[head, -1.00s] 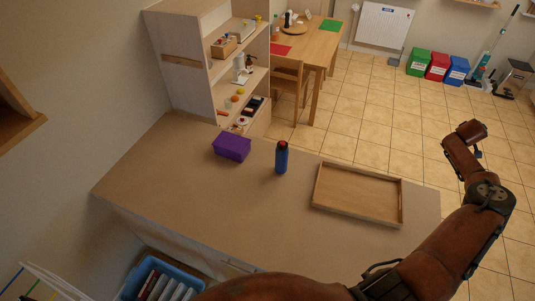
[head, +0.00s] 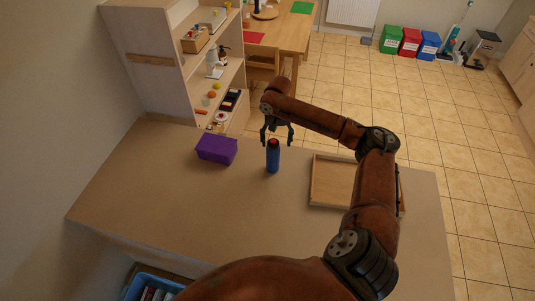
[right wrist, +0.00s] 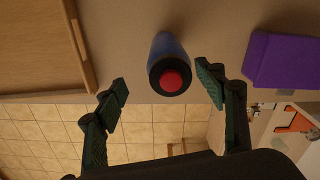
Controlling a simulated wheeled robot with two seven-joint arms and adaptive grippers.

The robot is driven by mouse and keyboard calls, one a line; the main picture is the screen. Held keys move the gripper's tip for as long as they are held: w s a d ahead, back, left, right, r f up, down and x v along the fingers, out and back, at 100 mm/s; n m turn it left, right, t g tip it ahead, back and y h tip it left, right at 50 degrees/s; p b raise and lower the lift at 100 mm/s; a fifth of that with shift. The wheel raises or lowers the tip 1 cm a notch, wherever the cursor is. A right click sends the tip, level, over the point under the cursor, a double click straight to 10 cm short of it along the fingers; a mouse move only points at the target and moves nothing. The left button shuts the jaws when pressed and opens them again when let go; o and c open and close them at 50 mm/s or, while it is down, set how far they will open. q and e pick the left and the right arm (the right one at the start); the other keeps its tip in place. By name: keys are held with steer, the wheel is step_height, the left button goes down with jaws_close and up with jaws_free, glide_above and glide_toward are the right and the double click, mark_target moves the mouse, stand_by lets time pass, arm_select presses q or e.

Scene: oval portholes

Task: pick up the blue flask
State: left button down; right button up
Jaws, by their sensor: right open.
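The blue flask (head: 273,157) stands upright on the counter, with a dark collar and a red top. My right gripper (head: 277,138) is open just above and behind the flask in the head view. In the right wrist view the flask (right wrist: 168,62) shows from above, its red top facing the camera. There the open fingers (right wrist: 163,88) lie to either side of the flask's top, with nothing between them clearly gripped. The lower part of the flask is partly hidden by its top in that view. My left gripper is not in view.
A purple box (head: 217,148) sits on the counter (head: 170,190) left of the flask. A wooden tray (head: 328,181) lies to the right, partly hidden by my right arm. A shelf unit (head: 160,62) stands behind the counter. The counter's front left is clear.

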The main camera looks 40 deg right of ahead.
mark_target(273, 152)
steer(key=shift+s+a+f, duration=0.1)
steer(key=shift+a+f, duration=0.15)
steer(key=shift+f, duration=0.15)
steer(key=f, duration=0.1)
steer(key=w+f, duration=0.1)
steer(key=shift+a+f, duration=0.35)
steer(key=shift+a, duration=0.05)
step_height(273, 152, down, 4)
steer(key=shift+d+r+p, duration=0.1)
steer(key=shift+r+p, duration=0.15)
steer(key=shift+p, duration=0.15)
steer(key=shift+f, duration=0.35)
steer(key=shift+c, duration=0.9)
steer(key=c, duration=1.2)
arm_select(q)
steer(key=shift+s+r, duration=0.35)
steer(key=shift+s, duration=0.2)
arm_select(e)
steer(key=shift+c, duration=0.8)
steer(key=shift+r, duration=0.15)
